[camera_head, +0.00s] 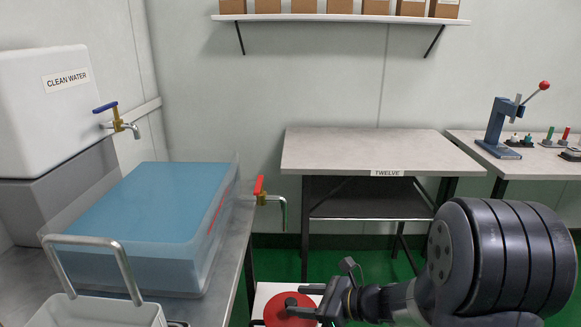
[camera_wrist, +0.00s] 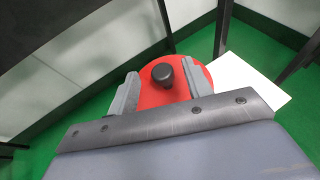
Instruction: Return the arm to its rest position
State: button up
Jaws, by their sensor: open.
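My arm reaches in from the lower right of the head view. My gripper (camera_head: 306,300) is open, its fingers pointing left beside a round red disc with a black knob (camera_head: 281,309). In the wrist view my gripper (camera_wrist: 164,73) has one grey finger on each side of the red disc (camera_wrist: 150,98) and its black knob (camera_wrist: 163,74). The fingers look apart from the knob; I cannot tell whether they touch the disc. Part of the disc is hidden behind my gripper.
A metal counter on the left carries a blue water tank (camera_head: 145,210) with a red-handled tap (camera_head: 262,192) jutting out, and a handled white bin (camera_head: 95,311). The table marked TWELVE (camera_head: 375,150) has a bare top. A white surface (camera_wrist: 248,82) lies by the disc.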

jog(key=shift+w+a+f, duration=0.2)
jog(key=shift+a+f, duration=0.15)
jog(key=shift+a, duration=0.2)
jog(key=shift+d+f+b, duration=0.15)
jog(key=shift+f+b, duration=0.3)
jog(key=shift+b, duration=0.05)
jog(key=shift+r, duration=0.25)
